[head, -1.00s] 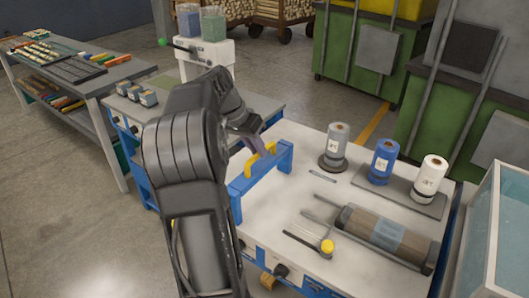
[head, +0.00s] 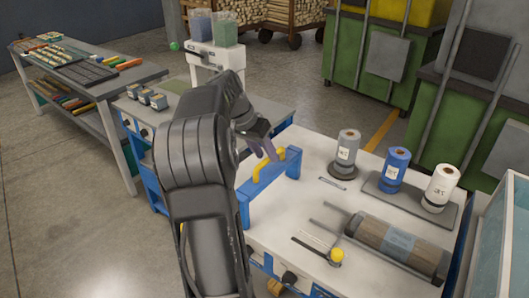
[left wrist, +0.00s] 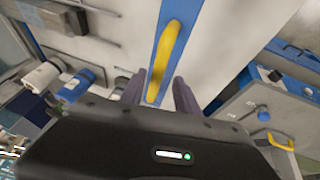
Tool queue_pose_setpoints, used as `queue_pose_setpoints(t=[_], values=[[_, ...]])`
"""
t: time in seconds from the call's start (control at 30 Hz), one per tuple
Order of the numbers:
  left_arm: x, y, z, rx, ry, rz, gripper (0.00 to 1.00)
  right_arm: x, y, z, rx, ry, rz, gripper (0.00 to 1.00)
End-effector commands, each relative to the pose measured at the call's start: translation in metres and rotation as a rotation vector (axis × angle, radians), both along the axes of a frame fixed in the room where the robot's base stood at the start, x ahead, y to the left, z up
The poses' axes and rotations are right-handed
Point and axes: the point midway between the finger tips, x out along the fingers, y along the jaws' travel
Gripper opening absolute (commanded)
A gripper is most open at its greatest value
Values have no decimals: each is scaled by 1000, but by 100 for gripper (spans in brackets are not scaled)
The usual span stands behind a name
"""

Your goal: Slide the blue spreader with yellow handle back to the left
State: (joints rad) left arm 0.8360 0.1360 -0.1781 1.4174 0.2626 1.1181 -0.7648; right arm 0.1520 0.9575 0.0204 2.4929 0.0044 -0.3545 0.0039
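The blue spreader (head: 244,207) is a bar with end blocks, standing across the left part of the white worktable (head: 300,215). Its yellow handle (head: 266,170) arches up from the top. My left gripper (head: 268,150) is just above the handle in the head view, with my arm hiding part of the table's left side. In the left wrist view my left gripper (left wrist: 162,90) has its two fingers apart. The yellow handle (left wrist: 167,45) lines up with the gap between them, and the blue spreader (left wrist: 182,14) lies beneath. I see no grip on the handle. My right gripper is not in view.
Right of the spreader are a grey spool (head: 347,150), a blue spool (head: 394,168), a white spool (head: 438,187) and a wooden roller (head: 395,245). A yellow-knobbed tool (head: 337,255) lies in front. A glass tank (head: 505,240) stands at the right edge.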

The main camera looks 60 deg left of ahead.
Motion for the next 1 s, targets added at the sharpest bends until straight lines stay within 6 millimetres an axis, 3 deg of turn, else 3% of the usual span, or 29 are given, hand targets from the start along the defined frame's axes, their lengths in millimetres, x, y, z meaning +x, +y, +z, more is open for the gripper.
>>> queue_pose_setpoints(t=[0.17, 0.6, 1.0], values=[[-3, 0, 7, 1, -1, -1, 38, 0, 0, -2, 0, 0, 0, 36], [-30, 4, 65, 2, -1, 2, 38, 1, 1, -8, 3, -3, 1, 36], [-33, 4, 71, 0, 0, 1, 38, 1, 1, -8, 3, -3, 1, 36]])
